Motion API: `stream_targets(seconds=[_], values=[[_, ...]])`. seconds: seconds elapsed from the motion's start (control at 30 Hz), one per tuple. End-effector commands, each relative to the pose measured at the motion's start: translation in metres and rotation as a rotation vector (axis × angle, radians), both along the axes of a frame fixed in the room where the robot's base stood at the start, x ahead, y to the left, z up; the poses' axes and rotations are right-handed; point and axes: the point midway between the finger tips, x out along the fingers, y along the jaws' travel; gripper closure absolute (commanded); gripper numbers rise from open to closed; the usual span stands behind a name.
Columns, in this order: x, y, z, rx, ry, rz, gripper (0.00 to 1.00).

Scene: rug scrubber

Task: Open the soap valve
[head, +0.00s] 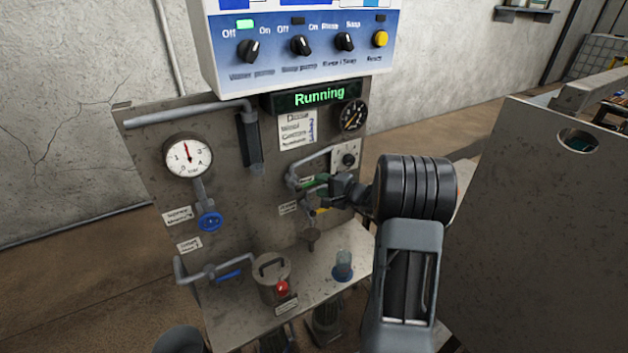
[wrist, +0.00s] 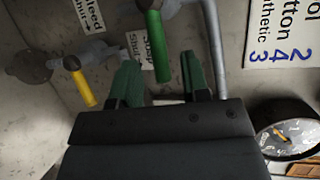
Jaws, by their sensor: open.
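A green lever handle (head: 313,182) sits on the pipework at the right of the panel. The wrist view shows this green handle (wrist: 158,45) beside a small label (wrist: 137,50) that seems to read "Soap" and "Shut". A yellow lever handle (head: 320,211) is just below it in the head view, and shows left of it in the wrist view (wrist: 85,88). My gripper (head: 333,190) is open at the panel. In the wrist view its green-padded fingers (wrist: 160,78) stand either side of the green handle's free end; I cannot tell if they touch it.
A blue wheel valve (head: 209,221) and a pressure gauge (head: 188,157) are at the panel's left. A shelf (head: 245,325) below carries a metal pot (head: 272,278) and a clear blue cup (head: 343,268). A "Running" display (head: 318,97) is above. A grey cabinet (head: 550,220) stands right.

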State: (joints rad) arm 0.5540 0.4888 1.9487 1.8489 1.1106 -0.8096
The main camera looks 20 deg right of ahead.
Motion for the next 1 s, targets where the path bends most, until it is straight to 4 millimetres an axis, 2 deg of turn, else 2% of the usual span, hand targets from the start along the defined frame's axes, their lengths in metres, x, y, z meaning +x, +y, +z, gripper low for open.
stream_targets(seconds=[0.1, 0.3, 0.7, 1.0], values=[[0.014, 0.009, -0.001, 0.000, 0.001, 0.002, 0.58], [0.027, 0.016, -0.005, 0.000, 0.000, 0.002, 0.58], [0.030, 0.017, -0.007, 0.000, 0.001, 0.001, 0.59], [0.030, 0.017, -0.007, 0.000, 0.001, 0.001, 0.87]])
